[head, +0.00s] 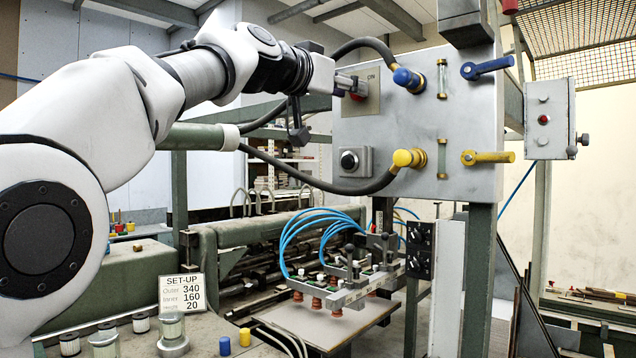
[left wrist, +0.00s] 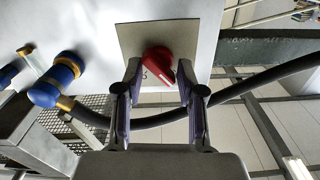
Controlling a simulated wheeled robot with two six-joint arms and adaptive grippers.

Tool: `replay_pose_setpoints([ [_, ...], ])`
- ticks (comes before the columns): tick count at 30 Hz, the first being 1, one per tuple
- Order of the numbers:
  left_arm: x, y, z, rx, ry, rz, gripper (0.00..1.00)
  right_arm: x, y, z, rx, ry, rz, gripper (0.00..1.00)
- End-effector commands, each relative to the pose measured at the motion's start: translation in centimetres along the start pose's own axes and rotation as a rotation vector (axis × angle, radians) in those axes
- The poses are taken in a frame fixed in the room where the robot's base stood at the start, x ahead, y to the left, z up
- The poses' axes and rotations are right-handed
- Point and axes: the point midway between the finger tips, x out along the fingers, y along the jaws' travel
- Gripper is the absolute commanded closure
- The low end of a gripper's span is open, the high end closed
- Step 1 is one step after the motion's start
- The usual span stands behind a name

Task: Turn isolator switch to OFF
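The red isolator knob (left wrist: 157,61) sits on a beige square plate (left wrist: 133,39) on the grey panel. In the head view the plate (head: 372,103) reads ON near its top, and the red knob (head: 358,96) is mostly hidden by my left gripper (head: 349,83). In the left wrist view my left gripper (left wrist: 158,76) is open, one finger at each side of the knob. The right fingertip is close to the knob's lower part; I cannot tell if it touches. The knob looks tilted in this view. My right gripper is not in view.
On the panel (head: 355,131), a blue valve (head: 408,79) and a yellow valve (head: 408,158) with black hoses stand right of the plate. A black button (head: 349,160) is below. A hose passes behind my fingers in the wrist view. A small control box (head: 549,117) hangs at right.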

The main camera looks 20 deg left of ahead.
Motion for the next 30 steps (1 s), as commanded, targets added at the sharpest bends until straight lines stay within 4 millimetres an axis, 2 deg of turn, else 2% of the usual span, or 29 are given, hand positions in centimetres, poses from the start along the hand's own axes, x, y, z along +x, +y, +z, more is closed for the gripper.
replay_pose_setpoints([
  [3, 0.0, 0.1, 0.1, 0.248, 0.0, 0.001, 0.62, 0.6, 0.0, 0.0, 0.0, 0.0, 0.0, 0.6],
  [10, -0.3, 0.2, 0.3, 0.704, 0.001, -0.002, 0.62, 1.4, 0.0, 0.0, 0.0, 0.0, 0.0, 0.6],
  [12, -2.4, 0.2, 0.7, 0.691, 0.003, -0.002, 0.62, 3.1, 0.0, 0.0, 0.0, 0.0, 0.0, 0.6],
  [19, -7.9, 0.2, 0.6, 0.689, 0.002, -0.001, 0.62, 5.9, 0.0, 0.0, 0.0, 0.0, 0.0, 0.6],
  [28, -4.5, -2.8, 6.0, 0.591, -0.071, 0.036, 0.62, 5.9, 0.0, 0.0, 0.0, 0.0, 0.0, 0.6],
  [30, -4.0, -3.2, 7.4, 0.468, -0.094, 0.054, 0.62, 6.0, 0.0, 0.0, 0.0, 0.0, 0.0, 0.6],
])
